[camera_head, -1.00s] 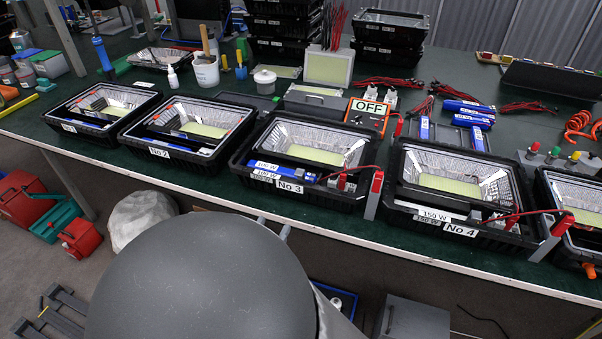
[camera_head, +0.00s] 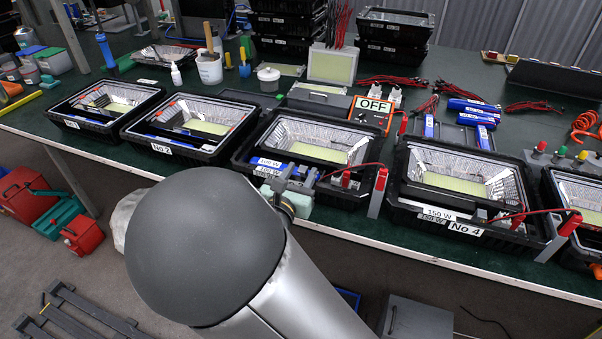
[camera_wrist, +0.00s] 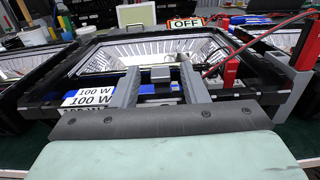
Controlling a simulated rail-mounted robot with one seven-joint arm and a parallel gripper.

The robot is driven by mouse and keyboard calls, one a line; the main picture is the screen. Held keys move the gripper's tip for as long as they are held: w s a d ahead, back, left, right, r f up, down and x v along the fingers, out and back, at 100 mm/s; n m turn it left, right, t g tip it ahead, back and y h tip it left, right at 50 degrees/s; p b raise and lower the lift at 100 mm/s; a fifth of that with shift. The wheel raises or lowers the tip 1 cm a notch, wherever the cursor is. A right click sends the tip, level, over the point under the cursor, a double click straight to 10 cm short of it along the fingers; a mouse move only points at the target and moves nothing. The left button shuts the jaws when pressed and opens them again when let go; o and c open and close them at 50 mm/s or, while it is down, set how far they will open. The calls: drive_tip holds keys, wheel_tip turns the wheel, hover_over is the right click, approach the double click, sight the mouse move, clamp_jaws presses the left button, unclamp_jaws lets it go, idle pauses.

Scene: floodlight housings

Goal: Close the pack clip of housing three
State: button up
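Housing three (camera_head: 318,153) is the black floodlight housing in the middle of the bench; my wrist and gripper now cover its number label. A blue pack marked 100 W (camera_wrist: 90,98) lies along its front edge. My gripper (camera_head: 291,173) is at that front edge, over the pack. In the wrist view, the two grey fingers of my gripper (camera_wrist: 159,72) stand apart. A small grey block (camera_wrist: 161,75), which looks like the pack clip, shows between them above the blue pack. I cannot tell whether the fingers touch it, or the clip's exact position.
A red clamp with a cable (camera_head: 381,178) and a grey upright stand at the housing's right front corner. Housing No 4 (camera_head: 465,229) is to the right, No 2 (camera_head: 171,151) to the left. A tester reading OFF (camera_head: 371,113) stands behind.

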drive_tip(key=shift+w+d, duration=0.2)
drive_tip(key=shift+w, duration=0.15)
clamp_jaws()
drive_tip(key=shift+r, duration=0.1)
